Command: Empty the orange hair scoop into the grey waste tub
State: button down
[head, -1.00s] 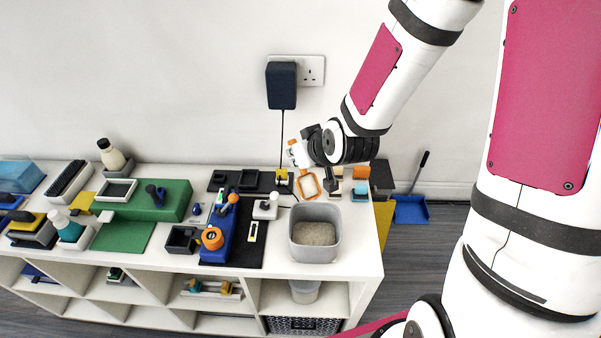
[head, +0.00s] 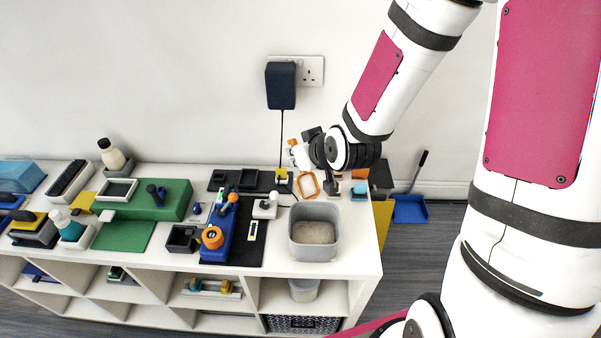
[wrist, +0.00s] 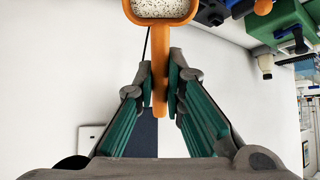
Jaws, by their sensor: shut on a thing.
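The orange hair scoop (head: 296,186) is in my gripper (wrist: 160,80), held clear of the shelf top behind the tub. My gripper is shut on the scoop's handle; in the wrist view the fingers press it from both sides. The scoop's head (wrist: 160,20) is at the top of that view, partly cut off, with pale speckled matter inside its orange rim. The grey waste tub (head: 331,243) stands at the right front of the shelf top, open upward, with a speckled layer inside. The scoop is not over the tub's opening in the head view.
A blue stand (head: 227,240) with an orange ring and a dark tray (head: 182,239) stand left of the tub. A white block with a knob (head: 265,207) is close beside it. A black charger (head: 281,85) hangs on the wall, its cable running down near the scoop.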

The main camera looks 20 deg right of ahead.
jog(key=shift+s+d+r+t+p, duration=0.1)
jog(key=shift+s+r+t+p, duration=0.25)
jog(key=shift+p, duration=1.05)
jog(key=shift+s+t+p, duration=0.45)
jog(key=shift+t+p, duration=0.1)
jog(key=shift+p, duration=0.1)
jog(key=shift+d, duration=0.1)
jog(key=shift+s+r+t+y+p, duration=0.2)
jog(key=shift+s+t+y+p, duration=0.15)
jog(key=shift+s+p, duration=0.35)
jog(key=shift+s+d+r+t+p, duration=0.1)
jog(key=shift+d+r+t+p, duration=0.05)
jog(key=shift+t+p, duration=0.35)
